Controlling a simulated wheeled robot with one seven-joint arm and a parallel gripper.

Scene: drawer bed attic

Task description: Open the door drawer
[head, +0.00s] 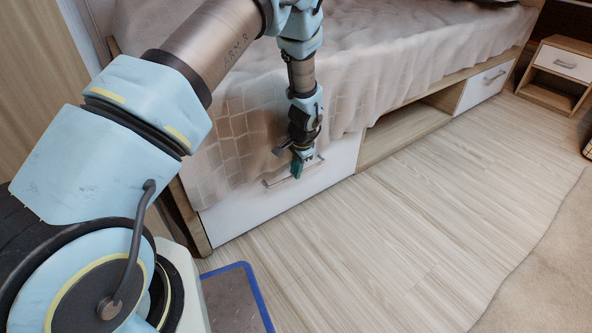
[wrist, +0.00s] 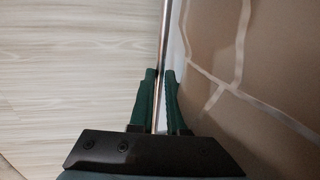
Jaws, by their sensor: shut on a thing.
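A white drawer (head: 245,211) sits under the near end of the bed, with a long metal bar handle (head: 275,182) across its upper front. The drawer front looks flush with the bed frame. My gripper (head: 298,168) is at the handle, pointing down. In the wrist view my gripper (wrist: 159,75) has its two green fingers on either side of the handle bar (wrist: 163,40), shut on it. The bedspread (wrist: 265,90) covers the right side of the wrist view and hides most of the drawer front there.
The bedspread (head: 355,75) hangs over the drawer's top edge. An open shelf (head: 405,130) and a second white drawer (head: 485,88) lie farther along the bed. A nightstand (head: 562,75) stands at the back right. The wooden floor (head: 400,210) before the drawer is clear.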

